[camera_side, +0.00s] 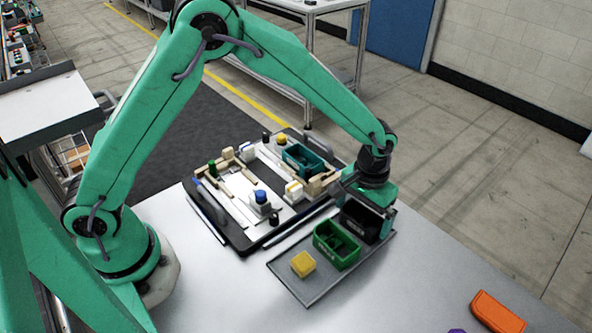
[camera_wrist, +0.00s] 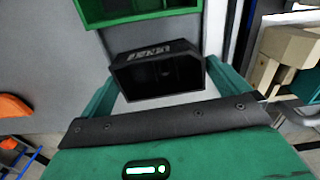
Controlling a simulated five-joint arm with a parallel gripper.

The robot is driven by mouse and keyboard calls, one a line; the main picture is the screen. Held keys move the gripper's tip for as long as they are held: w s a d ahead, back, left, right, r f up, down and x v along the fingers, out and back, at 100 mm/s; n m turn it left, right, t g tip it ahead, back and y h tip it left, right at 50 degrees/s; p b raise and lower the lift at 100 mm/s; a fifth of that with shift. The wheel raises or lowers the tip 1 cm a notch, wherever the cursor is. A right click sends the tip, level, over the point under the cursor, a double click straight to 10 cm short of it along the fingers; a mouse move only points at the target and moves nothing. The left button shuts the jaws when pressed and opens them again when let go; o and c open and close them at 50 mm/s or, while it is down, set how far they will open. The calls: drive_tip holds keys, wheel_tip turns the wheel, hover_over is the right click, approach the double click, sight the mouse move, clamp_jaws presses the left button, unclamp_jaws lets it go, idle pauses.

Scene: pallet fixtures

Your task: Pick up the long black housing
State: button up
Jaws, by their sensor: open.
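The long black housing (camera_side: 357,222), an open-topped box, stands at the far end of the grey tray (camera_side: 312,296). In the wrist view the black housing (camera_wrist: 158,72) lies ahead, with pale lettering on its far wall. My gripper (camera_side: 370,202) is over the housing in the side view and hides part of it. In the wrist view my gripper (camera_wrist: 160,82) is open, with one green finger at each side of the housing. I cannot tell whether the fingers touch it.
A green housing (camera_side: 338,246) stands beside the black one, and a yellow block (camera_side: 303,264) is nearer on the tray. A pallet fixture (camera_side: 250,241) holding a teal housing (camera_side: 305,160) lies left. An orange part (camera_side: 497,312) lies at right. The table between is clear.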

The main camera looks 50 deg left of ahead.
drive_tip(key=shift+f, duration=0.4)
drive_tip(key=c, duration=0.8)
drive_tip(key=shift+o, duration=0.2)
drive_tip(key=shift+r, duration=0.15)
drive_tip(key=shift+r, duration=0.55)
drive_tip(key=r, duration=0.3)
drive_tip(key=shift+s+d+r, duration=0.1)
drive_tip(key=shift+s+d, duration=0.1)
drive_tip(key=shift+s, duration=0.05)
drive_tip(key=s+d+r, duration=0.6)
drive_tip(key=s, duration=0.3)
drive_tip(key=shift+d+r, duration=0.15)
drive_tip(key=shift+r, duration=0.05)
